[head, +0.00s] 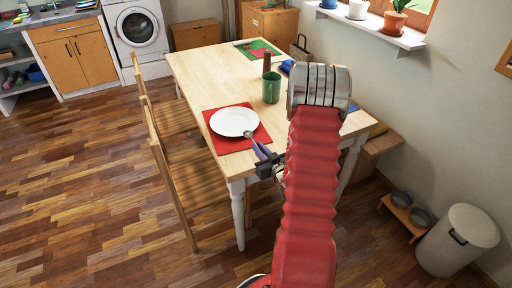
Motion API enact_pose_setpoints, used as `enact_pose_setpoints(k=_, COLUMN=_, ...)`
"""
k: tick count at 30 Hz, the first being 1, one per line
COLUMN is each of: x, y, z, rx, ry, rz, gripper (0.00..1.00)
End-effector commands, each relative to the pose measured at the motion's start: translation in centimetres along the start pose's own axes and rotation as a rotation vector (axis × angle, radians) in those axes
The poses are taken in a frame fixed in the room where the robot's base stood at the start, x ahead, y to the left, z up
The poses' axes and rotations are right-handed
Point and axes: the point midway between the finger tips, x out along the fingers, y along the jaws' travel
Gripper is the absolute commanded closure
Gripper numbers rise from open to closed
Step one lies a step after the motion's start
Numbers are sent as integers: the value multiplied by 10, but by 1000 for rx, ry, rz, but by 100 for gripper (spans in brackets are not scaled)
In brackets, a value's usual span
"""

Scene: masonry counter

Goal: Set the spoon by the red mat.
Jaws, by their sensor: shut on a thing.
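The red mat (226,145) lies at the near end of the wooden table, with a white plate (234,121) on it. The spoon (249,135) has a metal bowl and a dark bluish handle. In the head view its bowl overlaps the mat's right part, near the plate's lower right rim. I cannot tell whether it touches the mat or is above it. My gripper (265,165) is shut on the spoon's handle at the table's near edge. My red arm hides the table's near right part.
A green mug (271,87) and a brown upright object (266,62) stand on the table (207,78) beyond the mat. A green and red mat (262,50) lies at the far end. Chairs (178,178) line the left side. The table's left middle is clear.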

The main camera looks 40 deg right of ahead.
Motion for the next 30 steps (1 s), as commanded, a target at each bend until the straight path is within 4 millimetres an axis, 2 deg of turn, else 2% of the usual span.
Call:
enact_pose_setpoints(k=15, x=6, y=1, z=41, rx=1, ry=0, rz=0, gripper=100)
enact_pose_setpoints(k=30, x=7, y=1, z=47, rx=0, ry=1, rz=1, gripper=100)
